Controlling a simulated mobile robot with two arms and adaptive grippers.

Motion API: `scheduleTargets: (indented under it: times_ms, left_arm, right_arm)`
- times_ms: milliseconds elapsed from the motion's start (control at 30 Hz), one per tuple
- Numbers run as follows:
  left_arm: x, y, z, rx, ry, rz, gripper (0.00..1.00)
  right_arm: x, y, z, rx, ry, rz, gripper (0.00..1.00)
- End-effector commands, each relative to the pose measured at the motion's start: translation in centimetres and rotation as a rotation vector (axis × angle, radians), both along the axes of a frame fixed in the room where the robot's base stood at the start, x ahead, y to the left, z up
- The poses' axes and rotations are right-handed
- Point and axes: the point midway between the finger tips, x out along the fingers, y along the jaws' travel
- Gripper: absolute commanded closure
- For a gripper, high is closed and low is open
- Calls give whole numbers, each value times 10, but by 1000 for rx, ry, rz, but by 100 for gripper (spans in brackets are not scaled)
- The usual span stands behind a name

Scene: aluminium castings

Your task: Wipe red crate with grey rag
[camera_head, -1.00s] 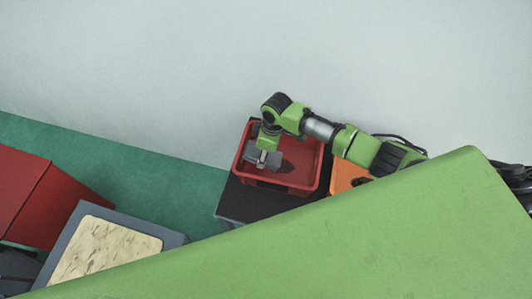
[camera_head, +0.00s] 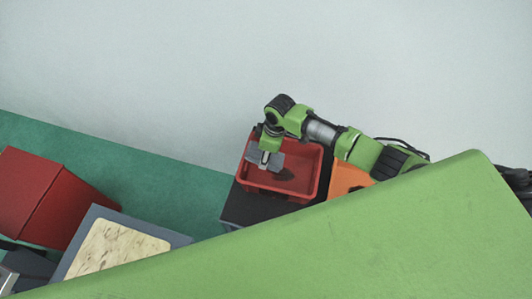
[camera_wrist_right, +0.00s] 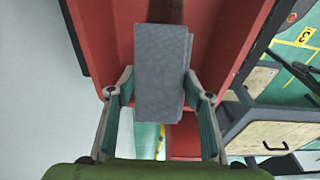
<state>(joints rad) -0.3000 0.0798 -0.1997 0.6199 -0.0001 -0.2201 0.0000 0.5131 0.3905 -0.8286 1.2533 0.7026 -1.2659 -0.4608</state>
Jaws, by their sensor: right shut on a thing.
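The red crate (camera_head: 284,191) stands open at the top, right of centre in the head view. It also fills much of the right wrist view, behind the rag (camera_wrist_right: 222,40). My right gripper (camera_head: 265,158) reaches down into the crate's left part and is shut on the grey rag (camera_head: 277,161). In the right wrist view the rag (camera_wrist_right: 160,72) is a flat grey block held between the fingertips of the gripper (camera_wrist_right: 160,97). I cannot tell whether the rag touches the crate's inside. A dark patch shows on the crate floor right of the rag. My left gripper is not in view.
The crate rests on a dark table (camera_head: 238,209). An orange box (camera_head: 346,178) stands close to its right. A pale board in a grey frame (camera_head: 116,247) and a red box (camera_head: 38,199) are at the left. A pale wall rises behind. Green floor (camera_head: 165,190) lies between.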

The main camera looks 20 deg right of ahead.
Motion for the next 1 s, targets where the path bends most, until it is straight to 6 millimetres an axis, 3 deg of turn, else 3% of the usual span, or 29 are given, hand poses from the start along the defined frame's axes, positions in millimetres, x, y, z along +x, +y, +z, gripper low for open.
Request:
scheduleTargets:
  times_ms: [167, 367, 1000]
  left_arm:
    - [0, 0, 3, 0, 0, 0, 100]
    - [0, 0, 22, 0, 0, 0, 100]
    - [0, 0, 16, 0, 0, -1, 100]
  right_arm:
    - [0, 0, 3, 0, 0, 0, 88]
    - [0, 0, 21, 0, 0, 0, 88]
    - [0, 0, 30, 0, 0, 0, 88]
